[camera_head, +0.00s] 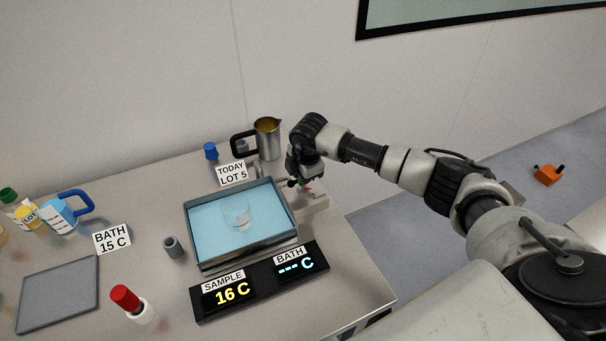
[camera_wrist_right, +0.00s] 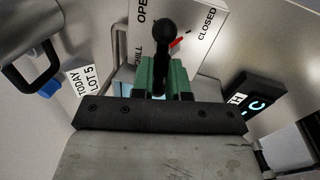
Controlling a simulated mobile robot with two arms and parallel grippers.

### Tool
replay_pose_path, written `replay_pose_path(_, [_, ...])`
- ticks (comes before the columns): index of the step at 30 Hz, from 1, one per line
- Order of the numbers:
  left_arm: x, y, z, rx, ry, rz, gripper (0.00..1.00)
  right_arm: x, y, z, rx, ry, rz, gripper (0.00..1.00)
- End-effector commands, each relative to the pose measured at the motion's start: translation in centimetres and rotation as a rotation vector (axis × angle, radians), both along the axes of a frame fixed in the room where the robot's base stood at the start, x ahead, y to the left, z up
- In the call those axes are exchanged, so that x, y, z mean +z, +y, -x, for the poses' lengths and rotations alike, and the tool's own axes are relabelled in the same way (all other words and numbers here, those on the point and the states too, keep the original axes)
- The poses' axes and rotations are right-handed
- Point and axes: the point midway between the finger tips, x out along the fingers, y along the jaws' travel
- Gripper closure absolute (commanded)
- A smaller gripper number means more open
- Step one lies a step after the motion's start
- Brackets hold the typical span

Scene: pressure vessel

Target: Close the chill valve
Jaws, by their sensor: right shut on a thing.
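The chill valve is a pale box (camera_head: 314,203) at the right side of the bath, partly hidden by my right gripper (camera_head: 302,185). In the right wrist view its face (camera_wrist_right: 190,15) reads OPEN at the left, CLOSED at the right and CHILL at the lower left. A black lever with a round knob (camera_wrist_right: 163,30) stands between the green fingers of my right gripper (camera_wrist_right: 165,75), which is shut on it. A red mark (camera_wrist_right: 179,42) lies beside the knob, towards the CLOSED side. My left gripper is out of view.
The bath tray (camera_head: 203,262) holds blue liquid and a clear beaker (camera_head: 237,214). The display (camera_head: 262,281) reads sample 16 C and bath dashes. A metal pitcher (camera_head: 268,138) stands behind. A grey mat (camera_head: 58,295), red-capped bottle (camera_head: 126,298) and blue-handled jug (camera_head: 60,217) are left.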

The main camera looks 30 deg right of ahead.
Motion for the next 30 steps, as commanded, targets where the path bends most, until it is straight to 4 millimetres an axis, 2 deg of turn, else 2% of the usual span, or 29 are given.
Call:
replay_pose_path(9, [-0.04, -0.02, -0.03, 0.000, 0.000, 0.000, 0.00, 0.17, 0.03, -0.15, -0.100, -0.004, -0.001, 1.00])
replay_pose_path(24, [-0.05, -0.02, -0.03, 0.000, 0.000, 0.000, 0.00, 0.19, -0.01, -0.17, -0.117, -0.004, -0.001, 1.00])
replay_pose_path(25, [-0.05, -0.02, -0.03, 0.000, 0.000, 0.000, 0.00, 0.19, -0.01, -0.17, -0.117, -0.004, -0.001, 0.80])
replay_pose_path(29, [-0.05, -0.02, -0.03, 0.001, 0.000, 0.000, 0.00, 0.14, 0.01, -0.13, -0.116, -0.003, -0.001, 0.60])
replay_pose_path(30, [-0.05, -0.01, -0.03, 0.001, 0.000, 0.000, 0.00, 0.12, 0.00, -0.12, -0.115, -0.002, 0.000, 0.60])
